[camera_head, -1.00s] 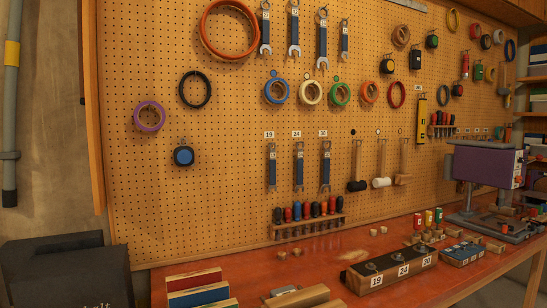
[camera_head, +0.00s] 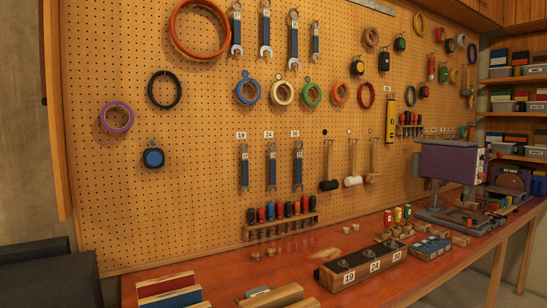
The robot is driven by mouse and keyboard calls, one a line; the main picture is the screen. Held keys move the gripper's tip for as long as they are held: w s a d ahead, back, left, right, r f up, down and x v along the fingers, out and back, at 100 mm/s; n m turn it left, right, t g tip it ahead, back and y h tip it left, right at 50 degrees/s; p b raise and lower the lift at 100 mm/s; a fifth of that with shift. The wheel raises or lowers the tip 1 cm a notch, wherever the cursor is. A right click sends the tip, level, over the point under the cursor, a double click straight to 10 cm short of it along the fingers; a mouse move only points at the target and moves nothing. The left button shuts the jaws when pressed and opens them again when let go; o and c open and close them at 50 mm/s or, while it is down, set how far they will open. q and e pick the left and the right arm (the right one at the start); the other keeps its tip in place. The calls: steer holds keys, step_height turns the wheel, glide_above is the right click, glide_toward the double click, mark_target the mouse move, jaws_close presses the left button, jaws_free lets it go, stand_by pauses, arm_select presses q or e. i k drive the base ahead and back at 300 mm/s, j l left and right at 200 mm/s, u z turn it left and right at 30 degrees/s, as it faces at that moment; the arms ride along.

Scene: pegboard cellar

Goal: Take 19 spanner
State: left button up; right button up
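The spanner under the label 19 (camera_head: 244,167) hangs upright on the pegboard, with a dark blue handle. Beside it on its right hang the spanner under the label 24 (camera_head: 272,166) and the spanner under the label 30 (camera_head: 298,166). Neither of my grippers shows in the view.
A rack of screwdrivers (camera_head: 283,220) is fixed below the spanners. Wooden blocks (camera_head: 172,291) lie at the bench's front left. A purple machine (camera_head: 447,165) stands at the right. Larger spanners (camera_head: 265,32) hang above. The bench middle is mostly clear.

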mark_target(244, 162)
steer(key=i+l+z, duration=0.15)
steer(key=i+l, duration=0.35)
steer(key=i+l+z, duration=0.15)
steer(key=i+l, duration=0.25)
steer(key=i, duration=0.2)
